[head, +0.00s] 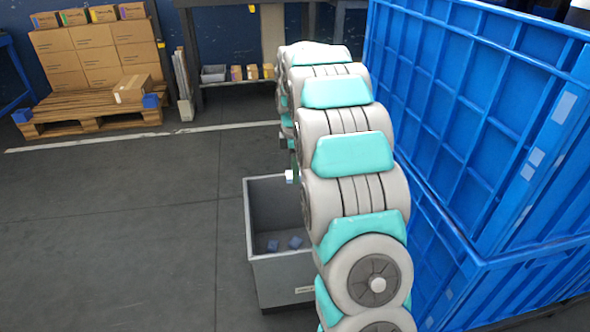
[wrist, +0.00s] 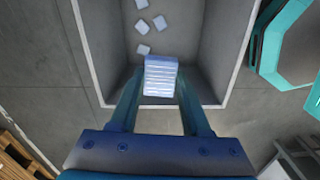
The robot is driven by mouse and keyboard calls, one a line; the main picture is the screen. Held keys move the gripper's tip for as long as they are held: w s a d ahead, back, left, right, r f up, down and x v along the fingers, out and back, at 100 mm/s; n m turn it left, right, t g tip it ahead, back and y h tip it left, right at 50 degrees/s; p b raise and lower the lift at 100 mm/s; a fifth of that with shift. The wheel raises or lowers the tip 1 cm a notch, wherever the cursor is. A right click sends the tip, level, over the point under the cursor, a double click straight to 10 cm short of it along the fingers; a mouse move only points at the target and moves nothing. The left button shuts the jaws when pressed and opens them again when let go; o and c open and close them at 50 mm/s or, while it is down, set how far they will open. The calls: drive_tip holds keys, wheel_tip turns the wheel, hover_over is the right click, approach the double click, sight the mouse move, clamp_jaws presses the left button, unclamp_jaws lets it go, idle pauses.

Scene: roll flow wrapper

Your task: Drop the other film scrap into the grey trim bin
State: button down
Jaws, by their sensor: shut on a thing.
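My gripper (wrist: 159,84) is shut on a pale blue, ridged film scrap (wrist: 161,70) in the wrist view. The scrap sits between the two fingertips, over the near part of the open grey trim bin (wrist: 223,60). Several small pale blue pieces (wrist: 160,22) lie on the bin floor. In the head view the bin (head: 285,278) stands on the floor, partly hidden behind my arm, with two bluish pieces (head: 295,242) visible inside. A small pale piece at my arm's end (head: 291,176) shows above the bin; the fingers there are mostly hidden.
Large blue crates (head: 480,110) stand stacked close to the right of my arm. A wooden pallet (head: 90,118) with cardboard boxes (head: 95,57) is at the back left. A shelf with a small grey tray (head: 213,73) is at the back. The floor left of the bin is clear.

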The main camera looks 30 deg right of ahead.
drive_tip(key=shift+f+b, duration=0.9)
drive_tip(key=shift+f, duration=1.8)
drive_tip(key=shift+c, duration=1.4)
unclamp_jaws()
wheel_tip(320, 180, up, 8)
drive_tip(key=shift+f+p, duration=0.1)
drive_tip(key=shift+p, duration=0.2)
